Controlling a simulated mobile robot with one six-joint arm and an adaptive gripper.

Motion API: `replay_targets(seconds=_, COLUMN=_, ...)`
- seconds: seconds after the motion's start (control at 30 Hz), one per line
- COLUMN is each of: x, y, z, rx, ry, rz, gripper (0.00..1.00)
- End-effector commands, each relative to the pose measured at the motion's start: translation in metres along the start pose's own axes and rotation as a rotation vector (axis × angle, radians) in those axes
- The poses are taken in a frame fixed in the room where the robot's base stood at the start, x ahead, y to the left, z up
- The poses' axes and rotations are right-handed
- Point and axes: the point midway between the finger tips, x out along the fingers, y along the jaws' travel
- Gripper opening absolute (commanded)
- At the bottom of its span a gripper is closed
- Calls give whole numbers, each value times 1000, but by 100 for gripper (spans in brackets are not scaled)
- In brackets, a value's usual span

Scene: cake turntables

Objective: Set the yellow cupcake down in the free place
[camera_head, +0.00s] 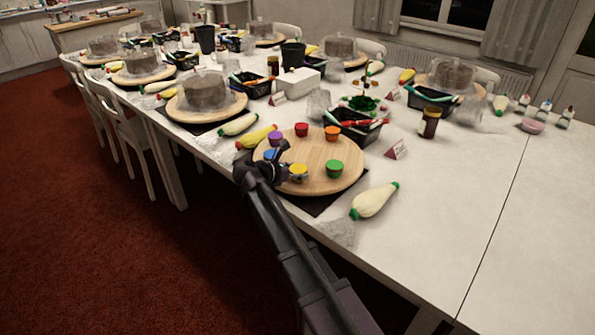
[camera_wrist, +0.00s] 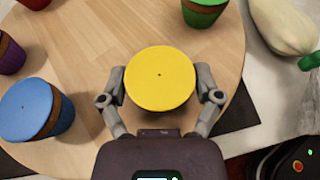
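The yellow cupcake (camera_head: 298,169) is over the front part of the round wooden board (camera_head: 315,184). It shows from above, upright, in the wrist view (camera_wrist: 160,78). My gripper (camera_wrist: 160,85) has one finger against each side of it and appears shut on it. I cannot tell whether its base touches the board. The blue cupcake (camera_head: 270,155) is to its left and the green cupcake (camera_head: 334,169) to its right. The purple (camera_head: 276,139), red (camera_head: 302,130) and orange (camera_head: 332,133) cupcakes stand along the back. A gap shows between orange and green.
A cream piping bag (camera_head: 373,201) lies right of the board, and a yellow one (camera_head: 257,137) lies behind it to the left. A black basket (camera_head: 354,128) and a folded card (camera_head: 397,149) stand behind it. The board's middle is bare.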

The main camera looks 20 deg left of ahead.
Motion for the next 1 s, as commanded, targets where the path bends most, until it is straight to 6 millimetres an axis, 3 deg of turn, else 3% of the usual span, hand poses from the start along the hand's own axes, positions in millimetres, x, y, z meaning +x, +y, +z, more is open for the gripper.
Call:
replay_targets(seconds=0.67, x=-3, y=0, z=5, rx=0, ry=0, rz=0, gripper=100)
replay_targets(seconds=1.0, x=-48, y=0, z=6, rx=-1, ry=0, rz=1, gripper=100)
